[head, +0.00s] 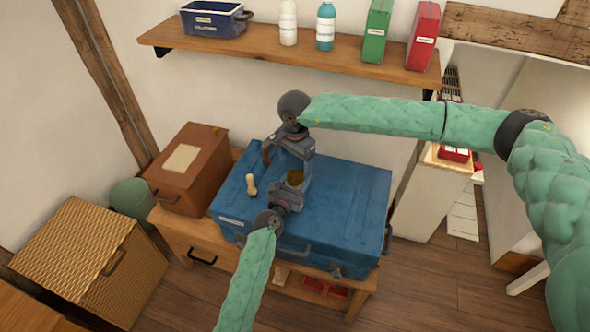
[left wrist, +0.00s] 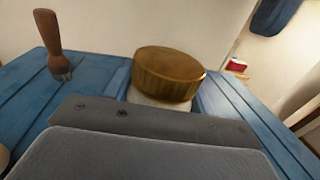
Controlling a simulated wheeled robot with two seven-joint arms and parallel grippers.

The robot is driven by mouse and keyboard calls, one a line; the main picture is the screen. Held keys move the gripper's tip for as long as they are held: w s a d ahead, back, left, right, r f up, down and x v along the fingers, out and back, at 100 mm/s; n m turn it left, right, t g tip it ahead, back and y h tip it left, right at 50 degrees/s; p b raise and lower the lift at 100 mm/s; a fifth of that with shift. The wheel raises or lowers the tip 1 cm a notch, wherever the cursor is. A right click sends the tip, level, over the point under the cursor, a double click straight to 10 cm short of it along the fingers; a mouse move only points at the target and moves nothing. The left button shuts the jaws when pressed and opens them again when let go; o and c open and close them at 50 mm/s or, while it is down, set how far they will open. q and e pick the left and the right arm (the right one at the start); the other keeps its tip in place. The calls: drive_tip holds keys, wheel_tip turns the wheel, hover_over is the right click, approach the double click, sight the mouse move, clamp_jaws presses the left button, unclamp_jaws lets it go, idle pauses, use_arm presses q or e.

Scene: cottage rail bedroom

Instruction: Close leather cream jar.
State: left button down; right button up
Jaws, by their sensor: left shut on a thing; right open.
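The leather cream jar has a pale body (left wrist: 158,99) and a ribbed brass-coloured lid (left wrist: 168,74). It is upright over the blue trunk, with the lid sitting on top; I cannot tell whether it is fully seated. In the head view the lid (head: 295,177) shows between my grippers. My left gripper (head: 292,190) is shut on the jar body from the near side; its dark housing hides the lower jar in the left wrist view. My right gripper (head: 291,160) is open just beyond and above the jar, and appears empty.
The blue trunk (head: 345,205) lies on a wooden bench. A pale wooden piece (head: 251,185) stands left of the jar. A brown-handled tool (left wrist: 55,45) stands upright farther back. A brown box (head: 190,170) is at left; a shelf (head: 290,70) hangs above.

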wheel_tip(320, 180, up, 7)
idle(0.3)
drive_tip(key=shift+r, duration=0.1)
use_arm(q)
drive_tip(key=shift+c, duration=2.2)
unclamp_jaws()
drive_tip(key=shift+s+a+f, duration=0.1)
drive_tip(key=shift+s+a, duration=0.1)
drive_tip(key=shift+s, duration=0.3)
drive_tip(key=shift+b+v, duration=0.85)
drive_tip(key=shift+v, duration=2.55)
use_arm(e)
drive_tip(key=shift+f, duration=0.85)
use_arm(q)
drive_tip(key=shift+a, duration=0.1)
